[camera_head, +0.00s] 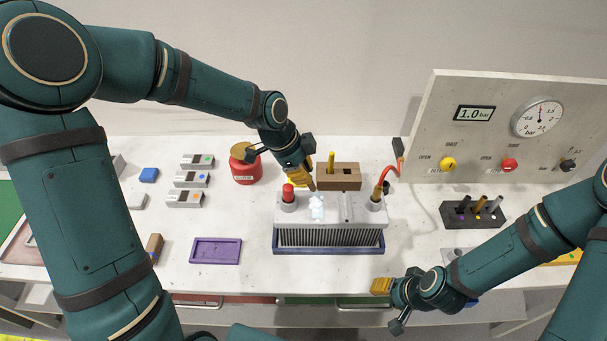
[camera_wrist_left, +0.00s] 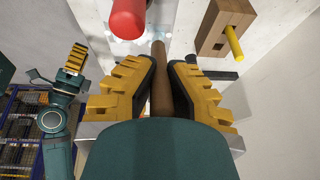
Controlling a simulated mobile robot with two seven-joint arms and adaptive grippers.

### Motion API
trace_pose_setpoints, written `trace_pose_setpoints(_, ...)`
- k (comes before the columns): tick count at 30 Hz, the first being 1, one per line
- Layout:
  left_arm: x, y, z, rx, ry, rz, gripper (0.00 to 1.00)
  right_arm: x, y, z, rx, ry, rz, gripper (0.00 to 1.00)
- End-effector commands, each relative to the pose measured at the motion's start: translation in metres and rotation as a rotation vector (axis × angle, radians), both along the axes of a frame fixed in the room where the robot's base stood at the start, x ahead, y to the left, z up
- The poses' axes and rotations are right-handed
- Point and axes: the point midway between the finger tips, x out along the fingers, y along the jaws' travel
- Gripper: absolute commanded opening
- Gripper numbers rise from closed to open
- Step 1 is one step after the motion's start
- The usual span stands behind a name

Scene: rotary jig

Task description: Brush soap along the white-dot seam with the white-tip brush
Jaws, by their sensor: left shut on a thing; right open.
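My left gripper (camera_head: 306,182) is shut on the brown handle of a brush (camera_wrist_left: 160,85), above the grey finned block (camera_head: 345,215). The brush points down at the block's top, its tip hard to make out. A patch of white foam (camera_head: 317,207) lies on the block's top, left of its middle, and pale foam also shows beyond the handle in the left wrist view. I cannot make out the seam or its dots. My right gripper (camera_head: 384,287) is open and empty in front of the bench; it also shows in the left wrist view (camera_wrist_left: 76,59).
A red cap (camera_head: 288,192) and a hose fitting (camera_head: 376,195) rise from the block. A wooden holder (camera_head: 347,177) stands behind, a red pot (camera_head: 245,168) behind left, a purple tray (camera_head: 216,251) left. A gauge panel (camera_head: 480,145) and dark rack (camera_head: 472,216) stand right.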

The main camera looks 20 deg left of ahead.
Motion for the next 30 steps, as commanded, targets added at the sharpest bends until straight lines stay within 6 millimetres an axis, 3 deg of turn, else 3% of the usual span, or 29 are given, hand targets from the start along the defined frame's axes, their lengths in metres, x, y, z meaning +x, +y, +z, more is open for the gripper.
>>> trace_pose_setpoints(5, 0.002, 0.001, -0.001, 0.001, 0.002, -0.001, 0.00, 0.000, 0.000, 0.000, 0.000, 0.000, 0.000, 0.47)
trace_pose_setpoints(16, -0.019, -0.005, -0.002, 0.001, 0.001, 0.000, 0.00, 0.000, 0.000, -0.005, 0.000, 0.000, 0.000, 0.47)
trace_pose_setpoints(30, -0.019, -0.006, 0.008, 0.001, 0.001, 0.000, 0.00, 0.000, 0.000, 0.003, 0.000, 0.000, 0.000, 0.47)
